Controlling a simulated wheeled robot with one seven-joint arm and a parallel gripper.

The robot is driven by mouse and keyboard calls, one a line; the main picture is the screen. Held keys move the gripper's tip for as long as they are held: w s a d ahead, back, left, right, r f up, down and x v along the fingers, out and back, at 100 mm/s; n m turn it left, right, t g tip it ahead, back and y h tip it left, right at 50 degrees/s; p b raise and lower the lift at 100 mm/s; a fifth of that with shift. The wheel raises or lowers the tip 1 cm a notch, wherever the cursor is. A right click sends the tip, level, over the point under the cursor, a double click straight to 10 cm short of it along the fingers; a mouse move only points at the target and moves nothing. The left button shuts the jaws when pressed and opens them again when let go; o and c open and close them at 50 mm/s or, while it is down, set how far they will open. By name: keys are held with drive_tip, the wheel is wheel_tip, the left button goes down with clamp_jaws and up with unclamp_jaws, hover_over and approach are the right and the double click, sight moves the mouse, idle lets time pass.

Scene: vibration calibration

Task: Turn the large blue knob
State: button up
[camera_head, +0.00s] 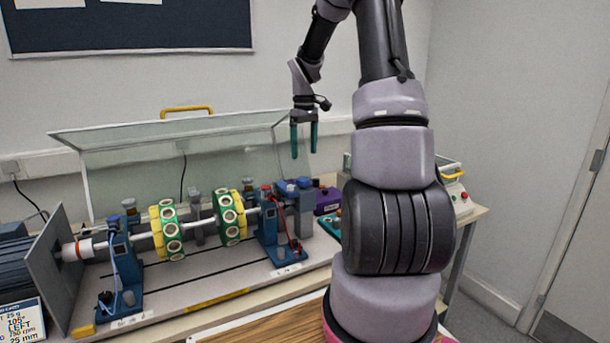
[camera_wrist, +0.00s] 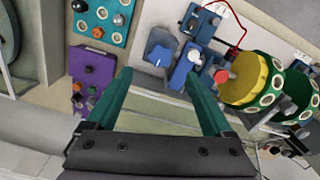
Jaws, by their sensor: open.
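The large blue knob (camera_wrist: 160,52) shows in the wrist view just beyond my fingertips, roughly centred between them. In the head view a blue knob (camera_head: 303,183) sits atop a grey block at the right end of the shaft rig. My gripper (camera_head: 304,152) hangs fingers down above it, with a gap between. In the wrist view my gripper (camera_wrist: 158,75) has its two green fingers spread and empty. No contact with the knob is visible.
A blue bearing stand (camera_head: 270,222) with a red wire is close beside the knob. The shaft carries green and yellow discs (camera_head: 230,217). A purple box (camera_wrist: 92,75) and a teal panel (camera_wrist: 103,18) lie on the other side. A clear raised cover (camera_head: 180,150) stands behind the rig.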

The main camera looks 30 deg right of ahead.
sight(304, 180)
wheel_tip(304, 180, down, 10)
drive_tip(key=shift+r, duration=0.15)
idle(0.3)
clamp_jaws()
